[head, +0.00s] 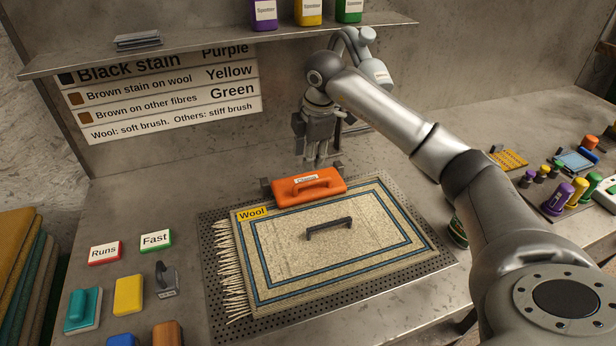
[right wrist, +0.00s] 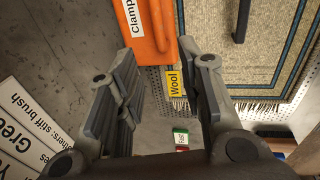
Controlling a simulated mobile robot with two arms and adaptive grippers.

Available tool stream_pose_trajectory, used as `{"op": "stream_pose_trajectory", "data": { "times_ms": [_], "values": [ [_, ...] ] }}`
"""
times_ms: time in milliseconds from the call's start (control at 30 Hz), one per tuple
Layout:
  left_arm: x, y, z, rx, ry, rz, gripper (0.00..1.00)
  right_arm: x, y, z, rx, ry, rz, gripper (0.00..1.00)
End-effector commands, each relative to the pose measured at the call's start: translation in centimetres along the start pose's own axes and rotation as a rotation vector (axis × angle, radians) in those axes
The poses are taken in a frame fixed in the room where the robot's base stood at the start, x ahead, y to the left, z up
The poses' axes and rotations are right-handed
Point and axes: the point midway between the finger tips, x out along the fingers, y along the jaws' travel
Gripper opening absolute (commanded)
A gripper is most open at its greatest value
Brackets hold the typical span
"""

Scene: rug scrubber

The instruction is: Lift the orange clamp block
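The orange clamp block (head: 296,198), labelled "Clamp", lies across the back edge of the cream rug (head: 290,262), with a raised orange handle bar and dark pieces at its ends. My right gripper (head: 316,163) is just behind and above the block, pointing down. In the right wrist view, the gripper (right wrist: 168,88) has its fingers apart with nothing held between them. The orange block (right wrist: 142,25) shows there beyond the fingertips, partly cut off by the top edge; I cannot tell its exact distance. My left gripper is not in view.
The rug, tagged "Wool" (head: 252,213), lies on a perforated plate (head: 213,285) and has a dark handle (head: 329,228) on it. Brushes and coloured blocks (head: 128,295) stand at the left. A shelf (head: 220,45) with bottles overhangs the back. Small bottles (head: 558,198) stand at the right.

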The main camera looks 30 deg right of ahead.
Motion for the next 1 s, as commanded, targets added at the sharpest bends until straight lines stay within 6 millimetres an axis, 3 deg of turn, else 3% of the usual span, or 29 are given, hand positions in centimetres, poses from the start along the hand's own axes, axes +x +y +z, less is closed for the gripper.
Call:
{"op": "stream_pose_trajectory", "data": {
  "times_ms": [167, 700, 1000],
  "values": [
    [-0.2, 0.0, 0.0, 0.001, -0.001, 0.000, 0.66, 0.1, 0.0, 1.8, 0.049, -0.057, -0.012, 0.35],
    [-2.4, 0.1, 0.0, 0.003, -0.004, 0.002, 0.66, 9.1, -0.1, 2.0, 0.046, -0.053, -0.013, 0.35],
    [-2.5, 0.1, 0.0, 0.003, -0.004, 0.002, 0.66, 10.3, -0.1, 2.1, 0.043, -0.052, -0.009, 0.35]
  ]
}}
